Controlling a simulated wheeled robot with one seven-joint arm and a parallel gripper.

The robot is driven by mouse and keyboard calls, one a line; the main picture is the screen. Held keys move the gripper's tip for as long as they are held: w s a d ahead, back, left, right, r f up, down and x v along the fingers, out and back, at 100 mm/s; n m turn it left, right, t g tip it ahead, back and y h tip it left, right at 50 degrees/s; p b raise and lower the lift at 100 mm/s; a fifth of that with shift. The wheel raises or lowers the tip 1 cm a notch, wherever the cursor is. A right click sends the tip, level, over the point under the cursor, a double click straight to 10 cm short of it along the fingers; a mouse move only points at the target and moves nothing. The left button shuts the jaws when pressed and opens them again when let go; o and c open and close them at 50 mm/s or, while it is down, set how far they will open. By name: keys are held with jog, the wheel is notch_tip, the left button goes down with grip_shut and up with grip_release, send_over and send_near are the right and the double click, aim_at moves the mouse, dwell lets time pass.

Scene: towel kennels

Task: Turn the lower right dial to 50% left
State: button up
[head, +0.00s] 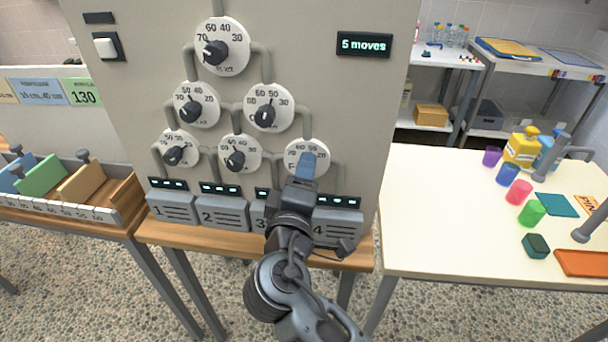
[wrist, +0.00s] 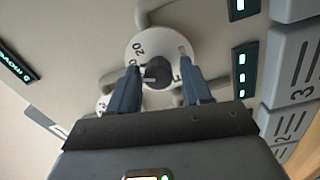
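The lower right dial (head: 293,153) is a white round plate at the right end of the panel's bottom row of dials. My gripper (head: 307,166) is in front of it and hides its knob and much of its face in the head view. In the wrist view the dial (wrist: 141,47) shows its dark knob (wrist: 157,73) between my two blue-grey fingers (wrist: 158,76). The fingers are open, one on each side of the knob, with gaps showing. I cannot tell the knob's exact reading.
The panel (head: 330,95) carries other dials above and left, joined by grey pipes, and a display (head: 364,45) that seems to read 5 moves. Numbered boxes (head: 223,213) sit below. A white table (head: 440,220) with cups stands right.

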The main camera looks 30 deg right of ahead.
jog(key=shift+o, duration=0.7)
jog(key=b+v, duration=0.1)
jog(key=v, duration=0.6)
jog(key=shift+s+a+b, duration=0.25)
jog(key=shift+s+b, duration=0.05)
jog(key=shift+b, duration=0.05)
